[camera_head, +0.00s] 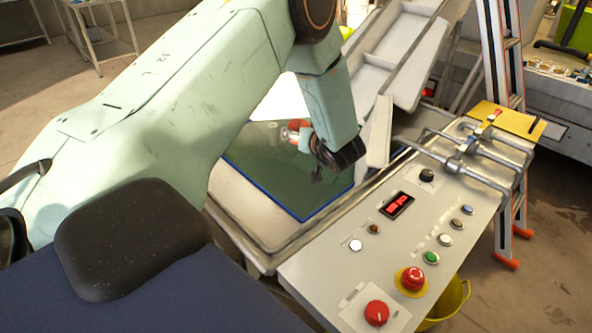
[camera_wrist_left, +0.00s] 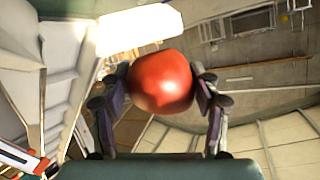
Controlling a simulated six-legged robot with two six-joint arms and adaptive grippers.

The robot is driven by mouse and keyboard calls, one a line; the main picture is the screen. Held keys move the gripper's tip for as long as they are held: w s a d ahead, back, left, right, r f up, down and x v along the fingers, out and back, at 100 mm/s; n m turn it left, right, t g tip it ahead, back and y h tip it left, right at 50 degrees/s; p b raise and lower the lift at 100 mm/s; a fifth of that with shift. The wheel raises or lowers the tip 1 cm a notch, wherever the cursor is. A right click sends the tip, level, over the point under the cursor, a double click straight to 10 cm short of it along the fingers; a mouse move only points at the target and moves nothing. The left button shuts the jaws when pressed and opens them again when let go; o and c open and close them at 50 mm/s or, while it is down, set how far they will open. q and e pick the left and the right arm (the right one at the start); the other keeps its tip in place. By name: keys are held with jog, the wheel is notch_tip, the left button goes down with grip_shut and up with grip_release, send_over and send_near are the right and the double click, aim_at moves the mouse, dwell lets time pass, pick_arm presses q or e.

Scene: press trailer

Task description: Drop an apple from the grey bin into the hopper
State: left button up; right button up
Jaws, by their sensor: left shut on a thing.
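A red apple (camera_wrist_left: 162,82) sits between the two fingers of my left gripper (camera_wrist_left: 160,100) in the left wrist view, with a finger pressed to each side. In the head view the apple (camera_head: 296,124) shows small and partly hidden at my left gripper (camera_head: 302,136). There the gripper appears above the blue-edged green panel of the machine, beside the pale sloped chute (camera_head: 392,48). I cannot tell whether this chute belongs to the hopper. I cannot make out the grey bin. My right gripper is not in view.
A control panel (camera_head: 330,268) with buttons and a red display stands at the front right. The green panel (camera_head: 255,158) lies left of it. A ladder (camera_head: 497,60) and a yellow bucket (camera_head: 452,298) are at the right. Open floor shows at upper left.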

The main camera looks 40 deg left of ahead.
pick_arm(q)
jog(key=shift+s+d+n+g+y, duration=0.3)
jog(key=shift+s+n+g, duration=0.3)
jog(key=shift+n+g, duration=0.1)
notch_tip(320, 180, down, 6)
jog(key=b, duration=0.6)
jog(key=o, duration=1.3)
jog(key=v, duration=1.2)
jog(key=shift+a, duration=0.1)
